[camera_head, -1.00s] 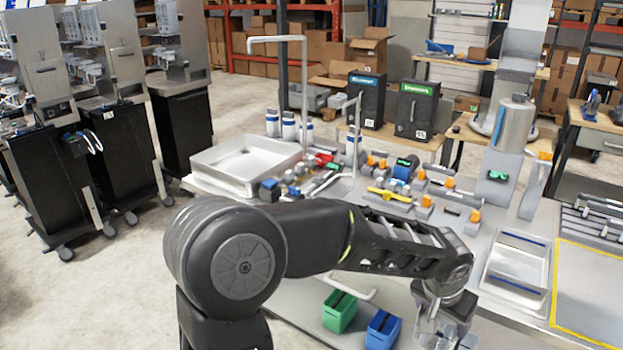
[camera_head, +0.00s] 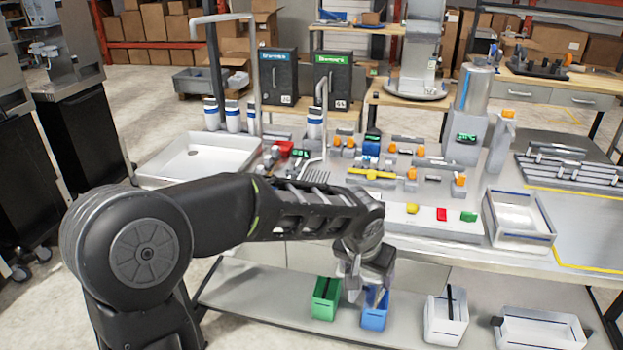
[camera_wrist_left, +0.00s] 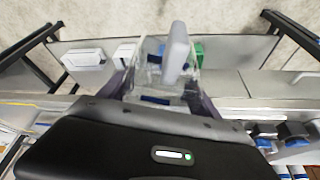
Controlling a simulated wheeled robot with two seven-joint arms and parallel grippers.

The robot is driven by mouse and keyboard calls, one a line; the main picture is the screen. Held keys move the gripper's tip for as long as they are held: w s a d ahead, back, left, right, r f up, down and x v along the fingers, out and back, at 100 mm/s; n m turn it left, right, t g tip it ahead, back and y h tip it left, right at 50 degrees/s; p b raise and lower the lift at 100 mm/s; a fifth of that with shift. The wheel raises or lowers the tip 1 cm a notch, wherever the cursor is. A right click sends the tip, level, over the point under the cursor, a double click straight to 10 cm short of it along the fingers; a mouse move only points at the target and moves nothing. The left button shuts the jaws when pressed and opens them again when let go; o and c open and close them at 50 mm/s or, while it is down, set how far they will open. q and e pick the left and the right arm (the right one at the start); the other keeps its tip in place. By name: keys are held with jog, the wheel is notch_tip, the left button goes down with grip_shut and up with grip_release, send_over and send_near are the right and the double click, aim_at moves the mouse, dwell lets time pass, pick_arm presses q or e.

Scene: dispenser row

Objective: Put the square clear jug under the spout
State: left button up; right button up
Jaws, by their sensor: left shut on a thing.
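My left gripper (camera_head: 366,272) is in front of the bench, above the lower shelf. In the left wrist view its fingers (camera_wrist_left: 163,97) are shut on the square clear jug, whose grey-white handle (camera_wrist_left: 178,52) stands out towards the shelf. The clear body is hard to make out in the head view. A tall pipe spout (camera_head: 225,18) reaches over the left of the bench, near a white basin (camera_head: 160,178). A shorter hooked spout (camera_head: 321,88) stands behind a drain grille. I cannot tell which spout is meant. My right gripper is not in view.
A green box (camera_head: 325,300), a blue box (camera_head: 374,312) and a white box (camera_head: 446,322) stand on the lower shelf. Valves and fittings crowd the bench middle. A metal tank (camera_head: 475,88) and a white tray (camera_head: 518,222) are on the right. The yellow-marked area (camera_head: 590,225) is bare.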

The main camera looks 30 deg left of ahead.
pick_arm(q)
jog(key=w+a+r+n+p, duration=0.1)
jog(key=a+r, duration=0.3)
jog(key=a, duration=0.7)
jog(key=w+a+r+n+y+p, duration=0.1)
jog(key=a+r, duration=0.3)
jog(key=a, duration=0.8)
jog(key=shift+w+r+n+p, duration=0.15)
jog(key=shift+w+n+p, duration=0.35)
jog(key=shift+n, duration=0.2)
